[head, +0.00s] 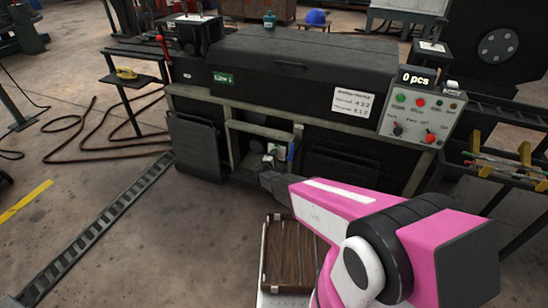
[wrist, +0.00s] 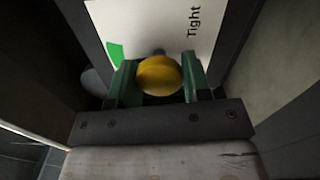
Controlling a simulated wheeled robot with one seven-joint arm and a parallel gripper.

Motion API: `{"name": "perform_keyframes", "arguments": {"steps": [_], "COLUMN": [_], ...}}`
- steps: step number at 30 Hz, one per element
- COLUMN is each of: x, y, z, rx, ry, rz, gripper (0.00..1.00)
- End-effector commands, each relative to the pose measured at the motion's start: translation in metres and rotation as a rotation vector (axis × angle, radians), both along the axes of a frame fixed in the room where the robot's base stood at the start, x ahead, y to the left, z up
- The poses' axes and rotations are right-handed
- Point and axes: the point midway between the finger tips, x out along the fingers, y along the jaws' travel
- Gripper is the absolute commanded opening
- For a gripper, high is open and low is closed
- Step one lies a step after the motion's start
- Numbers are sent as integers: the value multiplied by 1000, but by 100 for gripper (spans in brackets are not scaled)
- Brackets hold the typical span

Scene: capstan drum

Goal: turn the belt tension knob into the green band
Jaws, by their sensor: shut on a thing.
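The belt tension knob (wrist: 160,76) is a yellow round knob in the middle of the wrist view. My gripper (wrist: 158,82) has its two green fingers on either side of it, shut on it. Behind the knob is a white plate (wrist: 152,22) with the word "Tight" at its upper right. A patch of the green band (wrist: 116,54) shows on the plate to the left of the knob. Any pointer on the knob is hidden or cannot be made out. In the head view my pink arm reaches into the machine's open front bay (head: 262,140), and the knob is hidden there.
Dark walls stand close on both sides of my gripper in the wrist view. The black machine (head: 290,62) has a control panel (head: 422,108) at its right. Open floor lies to the left.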

Motion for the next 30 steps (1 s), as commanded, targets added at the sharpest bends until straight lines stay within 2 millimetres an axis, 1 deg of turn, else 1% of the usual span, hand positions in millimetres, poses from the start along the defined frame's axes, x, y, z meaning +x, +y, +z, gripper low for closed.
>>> {"name": "perform_keyframes", "arguments": {"steps": [9, 24, 25, 27, 30], "x": [-1, -1, -1, -1, -1], "y": [-1, -1, -1, -1, -1], "z": [0, 0, 0, 0, 0], "rx": [98, 113, 113, 112, 112], "ry": [-35, -39, -39, -39, -40], "rz": [-1, -1, -1, -1, -1], "gripper": [20, 20, 51, 69, 69]}}
